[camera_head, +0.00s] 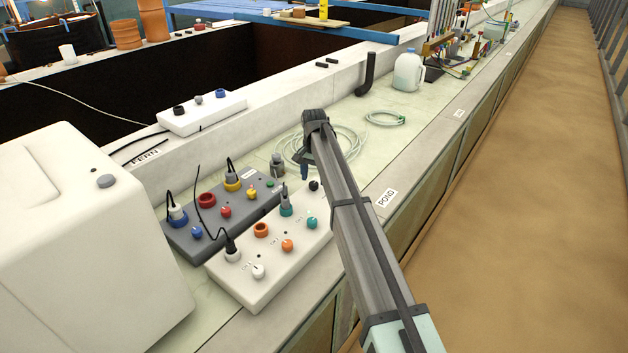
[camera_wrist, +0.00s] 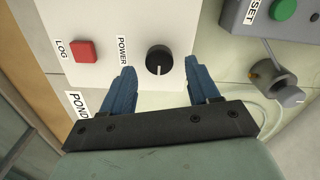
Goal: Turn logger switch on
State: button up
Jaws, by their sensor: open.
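A white box (camera_wrist: 100,15) carries a black knob labelled POWER (camera_wrist: 159,59), whose white line points toward the bottom of the wrist view. A square red button labelled LOG (camera_wrist: 83,51) is left of it. In the head view the white box (camera_head: 257,288) is below the grey box, and its black knob (camera_head: 314,185) shows beside my arm. My gripper (camera_wrist: 160,68) is open, with one blue finger on each side of the POWER knob and gaps between. In the head view my gripper (camera_head: 304,170) points down; my arm hides part of the white box.
A grey box (camera_wrist: 240,18) with a green button stands beside the white box; it also shows in the head view (camera_head: 190,240). A small grey fitting (camera_wrist: 268,78) is right of my fingers. Coiled hose (camera_head: 350,140) and a jug (camera_head: 408,72) lie farther along the ledge.

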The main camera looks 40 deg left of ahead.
aim_at(315, 183)
notch_tip(315, 183, up, 12)
dwell(0.4)
jog(key=shift+d+f, duration=0.1)
jog(key=shift+f, duration=0.05)
dwell(0.3)
